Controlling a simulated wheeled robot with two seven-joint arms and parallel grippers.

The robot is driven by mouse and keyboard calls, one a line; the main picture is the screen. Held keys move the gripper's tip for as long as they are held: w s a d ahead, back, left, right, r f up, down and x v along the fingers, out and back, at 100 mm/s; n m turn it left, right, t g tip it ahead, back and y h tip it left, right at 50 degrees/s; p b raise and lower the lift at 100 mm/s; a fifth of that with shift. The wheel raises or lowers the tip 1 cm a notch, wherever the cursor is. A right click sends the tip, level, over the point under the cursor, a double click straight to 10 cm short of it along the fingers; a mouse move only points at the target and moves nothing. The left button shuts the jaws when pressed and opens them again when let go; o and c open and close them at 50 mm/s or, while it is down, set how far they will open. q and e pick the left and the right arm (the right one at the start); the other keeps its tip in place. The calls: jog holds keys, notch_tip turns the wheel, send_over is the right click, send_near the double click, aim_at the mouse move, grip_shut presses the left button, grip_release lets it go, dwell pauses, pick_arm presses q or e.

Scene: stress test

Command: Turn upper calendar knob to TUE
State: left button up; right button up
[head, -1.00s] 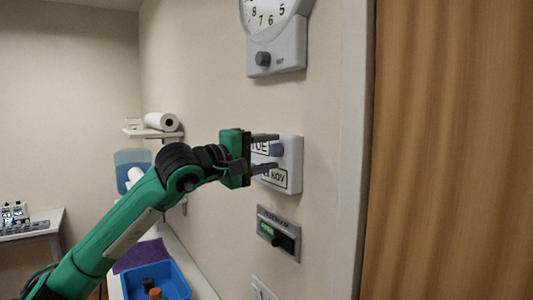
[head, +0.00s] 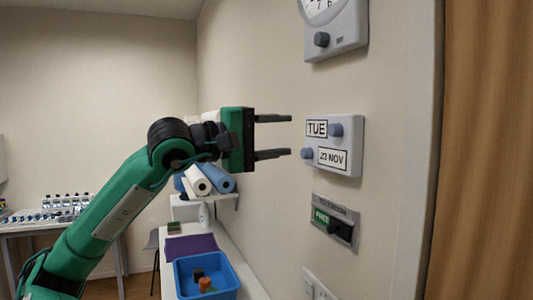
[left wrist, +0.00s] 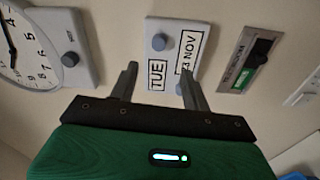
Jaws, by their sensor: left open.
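The white wall calendar (head: 348,146) is on the wall right of my left gripper (head: 290,136). Its upper window reads TUE and its lower window reads 23 NOV. The upper knob (head: 336,130), grey-blue and round, sits right of TUE; the lower knob (head: 307,154) sits left of the date. My left gripper is open and empty, its fingers pointing at the calendar with a gap between. My right gripper is not in view.
A clock with a knobbed box (head: 337,32) hangs above the calendar. A plate with a FREE slider (head: 335,221) is below it. Light switches (head: 319,287) are lower down. A blue bin (head: 207,277) and a shelf with rolls (head: 214,178) are beyond my arm.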

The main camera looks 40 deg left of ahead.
pick_arm(q)
jog(key=shift+b+v, duration=0.55)
jog(key=shift+v, duration=0.55)
